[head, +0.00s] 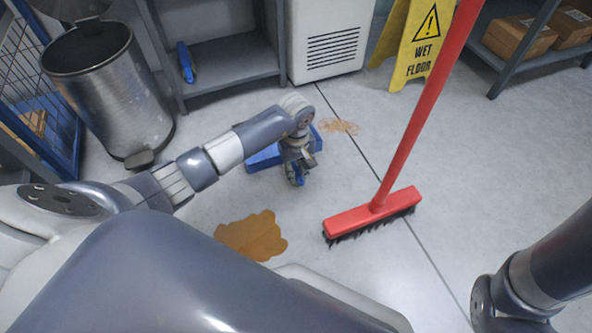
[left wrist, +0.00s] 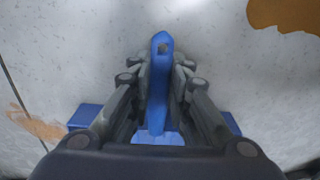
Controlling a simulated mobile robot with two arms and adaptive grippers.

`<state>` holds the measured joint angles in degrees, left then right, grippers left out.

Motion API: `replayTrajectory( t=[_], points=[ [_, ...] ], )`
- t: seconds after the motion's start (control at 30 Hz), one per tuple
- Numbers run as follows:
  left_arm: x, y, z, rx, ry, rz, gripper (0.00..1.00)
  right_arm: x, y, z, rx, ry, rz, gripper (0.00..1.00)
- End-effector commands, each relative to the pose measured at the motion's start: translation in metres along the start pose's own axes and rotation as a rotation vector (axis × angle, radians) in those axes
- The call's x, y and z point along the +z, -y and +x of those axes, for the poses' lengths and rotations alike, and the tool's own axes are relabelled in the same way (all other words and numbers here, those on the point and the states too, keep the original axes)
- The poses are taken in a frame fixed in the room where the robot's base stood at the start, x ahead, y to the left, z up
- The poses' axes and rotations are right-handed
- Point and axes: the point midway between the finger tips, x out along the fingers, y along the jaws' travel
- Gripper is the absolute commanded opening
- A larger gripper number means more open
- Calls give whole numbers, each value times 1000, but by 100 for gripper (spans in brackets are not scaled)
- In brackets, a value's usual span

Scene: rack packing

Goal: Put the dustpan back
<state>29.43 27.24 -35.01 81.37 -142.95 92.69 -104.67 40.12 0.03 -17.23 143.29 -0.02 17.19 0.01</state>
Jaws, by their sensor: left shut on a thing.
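The blue dustpan (head: 265,159) is low over or on the grey floor in the head view, partly hidden behind my left arm and gripper. My left gripper (head: 297,178) is shut on the dustpan's handle. In the left wrist view the blue handle (left wrist: 161,60) runs up between the two fingers, and the pan (left wrist: 86,116) shows on both sides below them. I cannot tell whether the pan touches the floor. Part of my right arm shows at the lower right of the head view, but its gripper is out of view.
A red broom (head: 375,212) stands right of my left gripper. A brown spill (head: 252,236) lies in front, a fainter stain (head: 338,127) behind. A metal bin (head: 112,90), a grey shelf (head: 232,62) with a blue object (head: 186,62), and a yellow wet-floor sign (head: 417,45) stand at the back.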

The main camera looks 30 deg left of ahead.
Motion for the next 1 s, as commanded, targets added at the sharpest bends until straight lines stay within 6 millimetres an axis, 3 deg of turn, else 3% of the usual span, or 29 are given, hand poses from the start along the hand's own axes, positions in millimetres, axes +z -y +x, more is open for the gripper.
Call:
replayTrajectory(
  t=[0.07, 0.1, 0.17, 0.2, 0.57, 0.77, 1.0],
  points=[
    [-1, 0, 3, 0, -2, 0, 0, -1, 0, -2, 0, 0, 0, 41],
    [0, 0, 3, 0, -1, 0, 22, -1, 0, -2, 0, 0, 0, 41],
    [0, 0, 2, 0, 0, 0, 36, 0, 0, -1, 0, 0, 0, 41],
    [0, 0, 2, 0, 0, 0, 38, 0, 0, -1, 0, 0, 0, 41],
    [0, 0, -2, 1, 1, 0, 38, 1, 0, 1, 0, 0, 0, 41],
    [-1, 0, -33, 2, -3, 0, 38, 8, -5, 21, 0, 1, 0, 41],
    [-2, 0, -83, 1, -3, 0, 38, 19, -11, 51, 0, 1, -1, 41]
  ],
)
